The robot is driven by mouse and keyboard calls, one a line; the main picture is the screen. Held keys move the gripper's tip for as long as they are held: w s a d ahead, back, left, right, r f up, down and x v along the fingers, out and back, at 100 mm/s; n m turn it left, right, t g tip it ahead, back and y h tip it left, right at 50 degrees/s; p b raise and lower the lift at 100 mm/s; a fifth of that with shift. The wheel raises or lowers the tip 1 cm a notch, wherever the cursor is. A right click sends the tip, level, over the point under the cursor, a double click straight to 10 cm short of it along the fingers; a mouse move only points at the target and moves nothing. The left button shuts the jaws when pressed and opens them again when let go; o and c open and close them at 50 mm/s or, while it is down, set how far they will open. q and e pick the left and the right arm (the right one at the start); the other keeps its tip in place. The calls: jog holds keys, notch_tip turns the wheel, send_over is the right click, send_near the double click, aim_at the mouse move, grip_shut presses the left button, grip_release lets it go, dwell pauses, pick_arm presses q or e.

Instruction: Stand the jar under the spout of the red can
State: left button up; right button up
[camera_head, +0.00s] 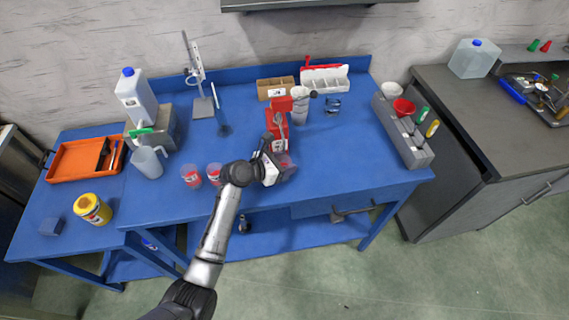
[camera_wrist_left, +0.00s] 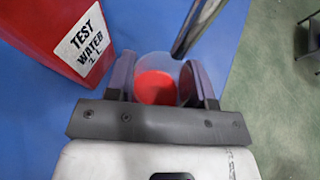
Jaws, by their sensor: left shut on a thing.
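The red can (camera_head: 278,128) stands near the middle of the blue table; in the left wrist view its red side with a "TEST WATER" label (camera_wrist_left: 82,42) fills the upper left. A grey metal tube (camera_wrist_left: 197,25), seemingly the can's spout, slants down toward the jar from the upper right; its joint with the can is out of frame. The clear jar (camera_wrist_left: 157,66) with red in it is between the fingers of my left gripper (camera_wrist_left: 160,84), which is shut on it beside the can. In the head view my left gripper (camera_head: 279,167) partly hides the jar. My right gripper is not seen.
Two clear cups with red (camera_head: 191,176) (camera_head: 214,173) stand left of my gripper. White and brown boxes (camera_head: 325,80) (camera_head: 270,88) stand behind the can. The table's front edge is close to the gripper.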

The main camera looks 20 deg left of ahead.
pick_arm(q)
jog(key=shift+w+r, duration=0.1)
jog(key=shift+f, duration=0.2)
jog(key=o, duration=1)
jog(key=shift+r, duration=0.15)
jog(key=shift+p+v, duration=1.5)
jog(key=shift+v, duration=4.55)
